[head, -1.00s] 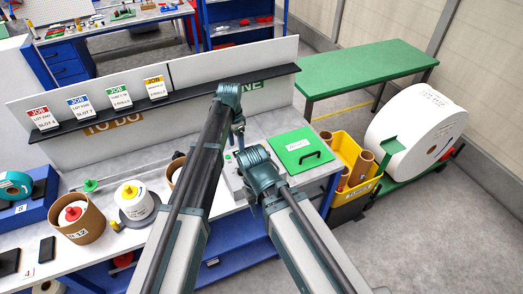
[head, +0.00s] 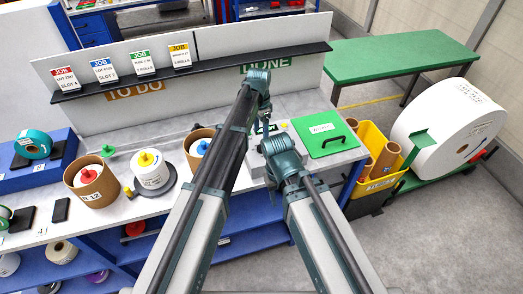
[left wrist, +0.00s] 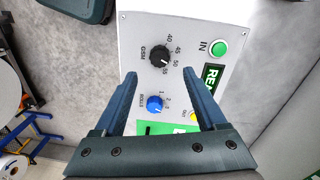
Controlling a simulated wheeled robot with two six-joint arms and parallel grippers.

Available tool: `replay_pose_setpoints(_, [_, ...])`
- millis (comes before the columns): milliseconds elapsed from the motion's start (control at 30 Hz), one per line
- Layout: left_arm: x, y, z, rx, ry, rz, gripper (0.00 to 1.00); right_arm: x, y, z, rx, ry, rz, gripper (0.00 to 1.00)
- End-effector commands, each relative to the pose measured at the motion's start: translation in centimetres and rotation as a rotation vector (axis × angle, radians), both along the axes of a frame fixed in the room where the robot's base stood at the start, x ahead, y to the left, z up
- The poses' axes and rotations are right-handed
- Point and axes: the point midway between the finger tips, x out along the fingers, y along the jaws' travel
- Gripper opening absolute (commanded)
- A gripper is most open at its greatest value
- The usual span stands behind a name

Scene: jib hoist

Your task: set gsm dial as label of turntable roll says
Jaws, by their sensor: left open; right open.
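The white roll with a yellow plug (head: 151,169) sits on the grey turntable (head: 160,190); its label is too small to read. The black GSM dial (left wrist: 159,55) on the pale control box has marks 40, 45, 50 and 55; I cannot tell its setting for sure. My left gripper (left wrist: 159,73) is open, its fingertips spread to either side below the GSM dial, holding nothing. In the head view my left gripper (head: 266,112) is over the box, which the arms largely hide. My right gripper (head: 292,180) is open beside the box's front; its fingers are hard to see.
On the box are a blue rolls dial (left wrist: 154,103), a green IN button (left wrist: 219,48) and a partly hidden green display (left wrist: 211,78). Two tubs with rolls (head: 92,185) (head: 199,149) flank the turntable.

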Motion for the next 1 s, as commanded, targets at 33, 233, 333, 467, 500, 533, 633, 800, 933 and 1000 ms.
replay_pose_setpoints(33, [-0.1,0.0,-1.5,0.000,0.000,0.000,0.73,0.0,0.0,-1.5,-0.001,0.000,0.002,0.50])
replay_pose_setpoints(233, [-0.2,-0.1,-4.2,0.000,0.000,0.000,0.73,0.0,0.0,-4.2,-0.001,0.000,0.005,0.50])
replay_pose_setpoints(333, [-0.2,-0.1,-5.6,0.000,0.000,0.000,0.73,0.0,0.0,-5.6,-0.001,0.000,0.005,0.50])
replay_pose_setpoints(467, [-0.3,-0.2,-6.8,0.000,0.000,0.000,0.73,0.0,0.0,-6.8,-0.001,0.000,0.004,0.50])
replay_pose_setpoints(500, [-0.3,-0.2,-7.0,0.000,0.000,0.000,0.73,0.0,0.0,-7.0,-0.001,0.000,0.004,0.50])
replay_pose_setpoints(533, [-0.3,-0.2,-7.1,0.000,0.000,0.000,0.73,0.0,0.0,-7.1,-0.001,0.000,0.004,0.50])
replay_pose_setpoints(633, [-0.3,-0.2,-7.2,0.000,0.000,0.000,0.73,0.0,0.0,-7.2,-0.001,0.000,0.004,0.50])
replay_pose_setpoints(800, [-0.3,-0.2,-7.1,0.000,0.000,0.000,0.73,0.0,0.0,-7.1,-0.001,0.000,0.004,0.50])
replay_pose_setpoints(933, [-0.3,-0.2,-7.1,0.000,0.000,0.000,0.61,0.0,0.0,-7.1,-0.001,0.000,0.004,0.50])
replay_pose_setpoints(1000, [-0.3,-0.2,-7.1,0.000,0.000,0.000,0.48,0.0,0.0,-7.1,-0.001,0.000,0.004,0.50])
